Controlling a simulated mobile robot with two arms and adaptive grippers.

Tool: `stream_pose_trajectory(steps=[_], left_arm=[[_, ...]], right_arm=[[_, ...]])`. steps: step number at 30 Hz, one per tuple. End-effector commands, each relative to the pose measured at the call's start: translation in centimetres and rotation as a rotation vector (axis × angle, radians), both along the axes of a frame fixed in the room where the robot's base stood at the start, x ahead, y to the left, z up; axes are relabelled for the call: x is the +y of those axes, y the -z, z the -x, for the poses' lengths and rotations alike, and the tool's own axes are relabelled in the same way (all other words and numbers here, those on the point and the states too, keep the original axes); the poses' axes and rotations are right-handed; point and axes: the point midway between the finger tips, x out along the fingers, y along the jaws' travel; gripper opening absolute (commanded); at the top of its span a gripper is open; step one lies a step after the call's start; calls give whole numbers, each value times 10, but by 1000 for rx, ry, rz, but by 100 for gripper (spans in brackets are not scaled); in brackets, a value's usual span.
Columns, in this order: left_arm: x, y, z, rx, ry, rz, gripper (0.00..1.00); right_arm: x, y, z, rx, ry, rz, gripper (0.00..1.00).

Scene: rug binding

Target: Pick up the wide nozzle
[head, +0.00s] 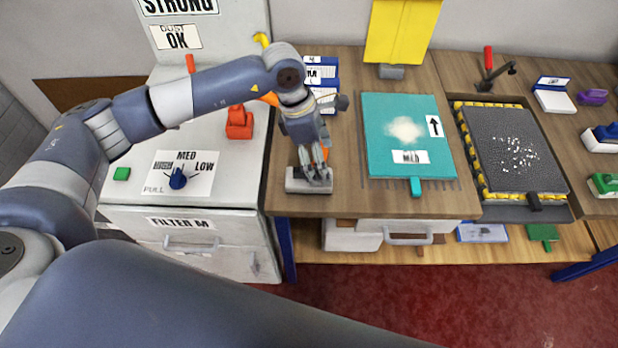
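A low, wide grey piece (296,186), which looks like the wide nozzle, lies on the wooden bench top near its front left corner. My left gripper (318,178) points down right at it, with its fingers over or against the piece's upper side. The fingers overlap it in the picture, so I cannot tell whether they are closed on it. The piece appears to rest on the bench. My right gripper is not in view.
A teal board (385,130) with a pale powder patch lies right of my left gripper. A dark grey mat (500,135) lies farther right. A white cabinet (230,170) with a dial and an orange-red object (240,122) stands left. Bare wood lies between gripper and board.

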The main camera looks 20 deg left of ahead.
Motion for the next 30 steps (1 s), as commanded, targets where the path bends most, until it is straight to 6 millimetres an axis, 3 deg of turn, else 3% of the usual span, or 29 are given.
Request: stream_pose_trajectory(steps=[1, 3, 6, 15, 23, 30], left_arm=[[19, -1, -6, -11, 0, -66, 78], [38, -2, -11, -15, -2, -133, 78], [50, 1, -13, -15, -4, -178, 78], [44, 44, -14, -13, -4, -179, 78], [38, 61, -13, -11, -3, -178, 78], [30, 93, -13, -12, -5, -177, 78]], right_arm=[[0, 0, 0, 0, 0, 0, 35], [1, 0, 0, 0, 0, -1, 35], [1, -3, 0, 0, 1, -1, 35], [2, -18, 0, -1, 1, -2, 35], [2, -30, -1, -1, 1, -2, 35], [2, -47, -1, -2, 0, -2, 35]])
